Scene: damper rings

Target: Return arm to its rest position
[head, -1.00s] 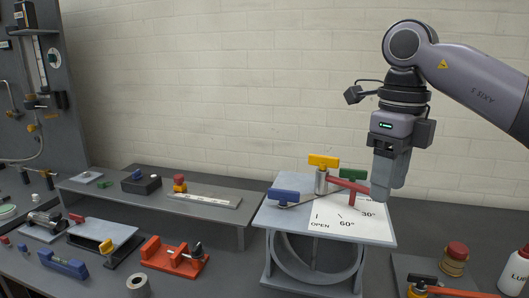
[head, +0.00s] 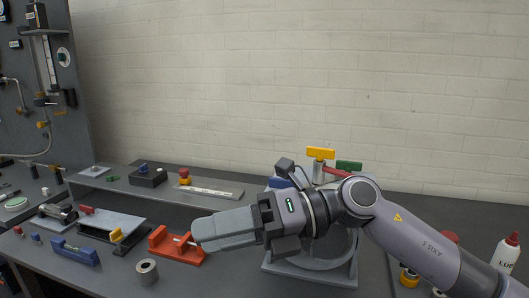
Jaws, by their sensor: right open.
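My right arm comes in from the lower right and reaches left across the front of the damper stand (head: 318,278). My right gripper (head: 203,232) points left, with its jaws open, and its fingertips appear beside or over the orange clamp fixture (head: 168,247). I see nothing held in it. On the stand, the yellow handle (head: 320,153), green handle (head: 348,166) and part of the blue handle (head: 279,182) show above the arm. The red handle (head: 337,173) is partly covered. The stand's dial plate and much of its ring are hidden behind the arm. My left gripper is not in view.
A grey shelf (head: 130,190) holds a black box (head: 148,177) and a red-topped knob (head: 185,176). A blue level (head: 76,253) and a metal ring (head: 147,271) lie at the front left. A white bottle (head: 506,253) stands far right. Space above the bench is clear.

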